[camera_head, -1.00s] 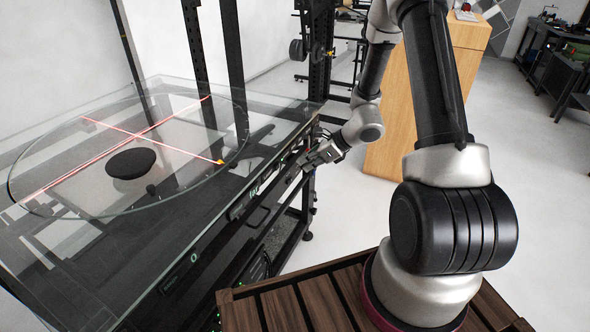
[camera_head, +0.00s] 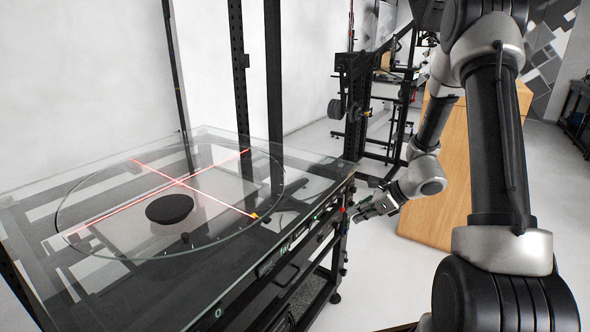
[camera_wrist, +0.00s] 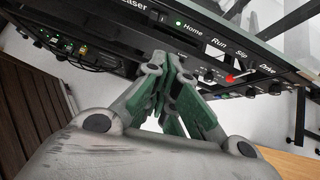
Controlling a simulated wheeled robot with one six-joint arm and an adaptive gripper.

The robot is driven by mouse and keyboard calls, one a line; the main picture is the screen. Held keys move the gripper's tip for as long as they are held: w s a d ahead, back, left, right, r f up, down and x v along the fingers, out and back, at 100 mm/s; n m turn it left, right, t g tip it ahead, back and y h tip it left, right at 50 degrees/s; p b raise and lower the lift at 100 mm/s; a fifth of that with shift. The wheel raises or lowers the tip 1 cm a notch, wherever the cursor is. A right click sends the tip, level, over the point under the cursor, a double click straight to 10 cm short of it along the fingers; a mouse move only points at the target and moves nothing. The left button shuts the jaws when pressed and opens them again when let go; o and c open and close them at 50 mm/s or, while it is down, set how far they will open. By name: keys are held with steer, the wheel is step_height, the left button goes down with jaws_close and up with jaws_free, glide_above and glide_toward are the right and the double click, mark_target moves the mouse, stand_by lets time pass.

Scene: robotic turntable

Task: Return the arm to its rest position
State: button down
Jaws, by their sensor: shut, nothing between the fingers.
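My gripper (camera_head: 358,214) hangs at the end of my bent arm, just off the right front edge of the glass-topped turntable table. In the wrist view my gripper (camera_wrist: 172,72) has its fingers together with nothing between them. Beyond the fingertips is the table's control panel (camera_wrist: 215,42), with labels such as Home, Run and Drive, a green light and a red switch. The fingers overlap part of the panel in that view. I cannot tell the exact gap between fingertips and panel.
The glass turntable (camera_head: 115,240) carries a black round object (camera_head: 170,208) under crossed red laser lines. A wooden cabinet (camera_head: 455,165) stands close behind my arm. A black metal rack (camera_head: 352,95) stands at the back. Pale floor is open at the right.

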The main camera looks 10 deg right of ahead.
steer(key=s+r+n+g, duration=0.3)
steer(key=s+n, duration=0.3)
steer(key=s, duration=0.1)
steer(key=s+r+n+g, duration=0.2)
steer(key=s+r+n, duration=0.1)
steer(key=s+n, duration=0.45)
steer(key=s+d+r+n+t+h, duration=0.2)
steer(key=s+r+n, duration=0.4)
steer(key=r, duration=0.4)
steer(key=s+d+r+n+t+h, duration=0.1)
steer(key=s+r+n+h, duration=0.4)
steer(key=r, duration=0.5)
steer(key=shift+s+d+r+n+t, duration=0.2)
steer(key=shift+s+d+n+t, duration=0.25)
steer(key=shift+s, duration=0.7)
steer(key=shift+a, duration=0.1)
